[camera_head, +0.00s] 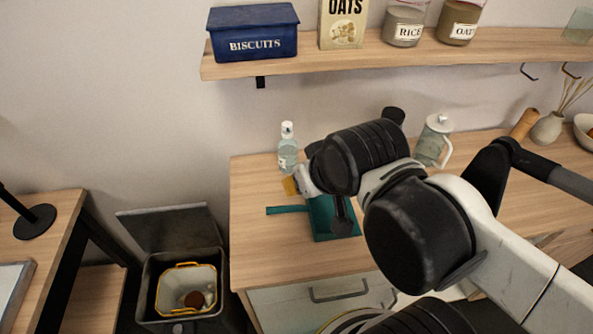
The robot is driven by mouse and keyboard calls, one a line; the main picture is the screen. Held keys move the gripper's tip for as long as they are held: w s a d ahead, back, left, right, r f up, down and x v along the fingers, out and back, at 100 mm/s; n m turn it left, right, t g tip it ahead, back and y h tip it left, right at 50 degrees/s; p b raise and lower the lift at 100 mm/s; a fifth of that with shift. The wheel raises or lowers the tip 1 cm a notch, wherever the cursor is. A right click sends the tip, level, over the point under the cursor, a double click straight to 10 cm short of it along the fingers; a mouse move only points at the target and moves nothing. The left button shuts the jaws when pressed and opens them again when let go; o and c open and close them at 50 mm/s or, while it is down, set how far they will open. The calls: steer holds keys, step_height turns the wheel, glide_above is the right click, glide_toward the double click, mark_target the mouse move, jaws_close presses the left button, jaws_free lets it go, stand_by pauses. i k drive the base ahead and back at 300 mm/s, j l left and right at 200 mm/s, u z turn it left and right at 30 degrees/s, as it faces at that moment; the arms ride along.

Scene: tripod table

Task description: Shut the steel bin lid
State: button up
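The steel bin (149,282) stands on the floor at the lower left, between the two wooden units. Its grey lid (165,228) is open, raised at the back of the bin near the wall. Inside is a pale inner bucket with a yellow rim (187,266) and a brown round item in it. My gripper (342,215) is over the wooden counter, to the right of the bin and well apart from the lid. My own arm hides most of it, so whether its fingers are open or shut does not show.
The wooden counter (256,240) edges the bin's right side. On it are a teal item (325,222), a clear bottle (288,150) and a glass jug (433,140). A desk (45,215) stands left of the bin. A shelf (300,66) with containers hangs above.

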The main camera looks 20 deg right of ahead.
mark_target(193, 225)
steer(key=k+u, duration=0.25)
steer(key=u, duration=0.25)
steer(key=k+j+u, duration=0.2)
steer(key=u, duration=0.25)
steer(key=k, duration=0.1)
